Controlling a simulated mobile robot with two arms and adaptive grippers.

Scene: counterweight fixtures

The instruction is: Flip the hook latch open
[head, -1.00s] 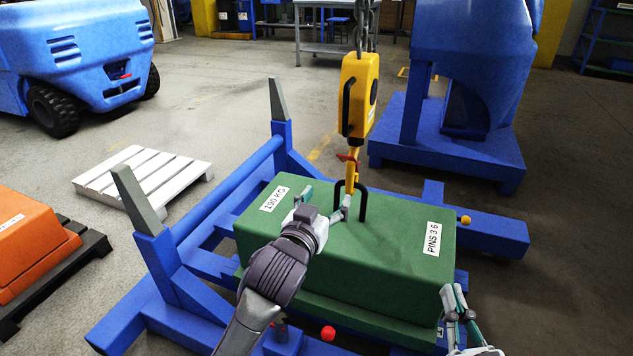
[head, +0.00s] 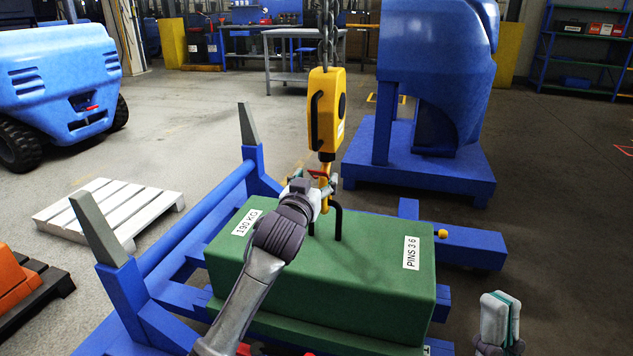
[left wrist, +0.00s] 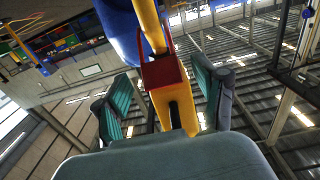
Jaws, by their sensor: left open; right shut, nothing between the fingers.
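A yellow hoist block (head: 326,112) hangs on a chain, with its yellow hook (head: 325,203) at the black handle (head: 338,222) of the green counterweight (head: 330,275). The red latch (head: 317,173) sits on the hook. My left gripper (head: 318,186) is open at the hook and partly hides it. In the left wrist view the red latch (left wrist: 163,72) and the yellow hook (left wrist: 178,112) lie between the two spread teal-padded fingers; contact cannot be told. My right gripper (head: 500,297) is shut and empty, at the lower right, clear of the counterweight.
The counterweight rests on a blue frame (head: 200,228) with upright grey-tipped posts (head: 98,228). A yellow knob (head: 442,234) is on the right side. A white pallet (head: 105,208) and a blue vehicle (head: 60,80) are at left. A blue machine (head: 435,90) stands behind.

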